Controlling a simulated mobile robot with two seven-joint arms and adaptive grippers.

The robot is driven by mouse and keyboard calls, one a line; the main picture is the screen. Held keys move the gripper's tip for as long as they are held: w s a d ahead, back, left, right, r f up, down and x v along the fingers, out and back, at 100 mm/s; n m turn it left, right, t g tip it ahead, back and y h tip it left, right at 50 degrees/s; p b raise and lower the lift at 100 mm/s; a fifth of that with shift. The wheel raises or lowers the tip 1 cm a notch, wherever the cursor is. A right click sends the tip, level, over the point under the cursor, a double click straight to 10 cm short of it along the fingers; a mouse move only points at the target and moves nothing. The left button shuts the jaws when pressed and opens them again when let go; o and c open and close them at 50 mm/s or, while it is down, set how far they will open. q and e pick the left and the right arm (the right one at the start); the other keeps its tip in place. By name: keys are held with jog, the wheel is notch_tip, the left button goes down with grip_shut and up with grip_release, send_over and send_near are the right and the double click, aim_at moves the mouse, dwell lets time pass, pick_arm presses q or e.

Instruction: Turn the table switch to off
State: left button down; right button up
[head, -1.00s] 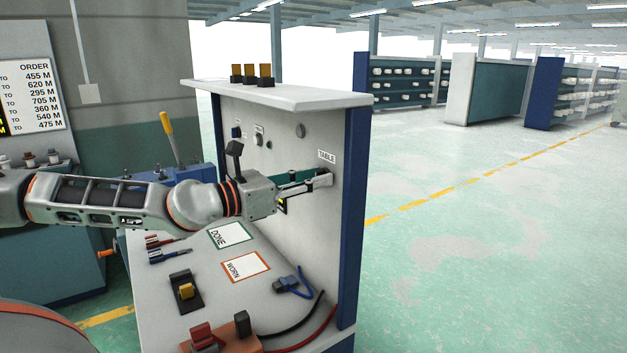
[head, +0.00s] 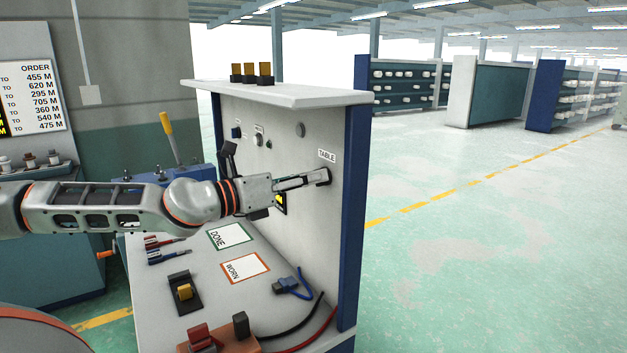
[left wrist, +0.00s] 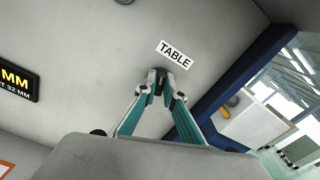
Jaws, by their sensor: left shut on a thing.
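The table switch (left wrist: 158,77) is a small dark knob on the upright panel, beside the white "TABLE" label (head: 327,155); the label also shows in the left wrist view (left wrist: 175,54). My left gripper (head: 322,177) reaches the panel just below the label, and its fingertips (left wrist: 155,86) are closed on the switch. The fingers hide most of the knob, so its setting cannot be read. My right gripper is not in view.
The bench top (head: 205,275) below carries a "DONE" card (head: 230,236), a "WORN" card (head: 245,268), a blue clip (head: 288,285) and a black block with a yellow part (head: 184,291). A blue post (head: 355,200) edges the panel. Open floor lies to the right.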

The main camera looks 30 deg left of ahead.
pick_arm(q)
jog(key=n+p, duration=0.1)
jog(key=n, duration=0.3)
jog(key=n+p, duration=0.2)
jog(key=n, duration=0.3)
jog(key=n+p, duration=0.1)
jog(key=n, duration=0.4)
jog(key=shift+f+p, duration=0.3)
dwell(0.5)
jog(key=c, duration=2.1)
grip_release()
jog(key=shift+c, duration=0.2)
jog(key=shift+a, duration=0.1)
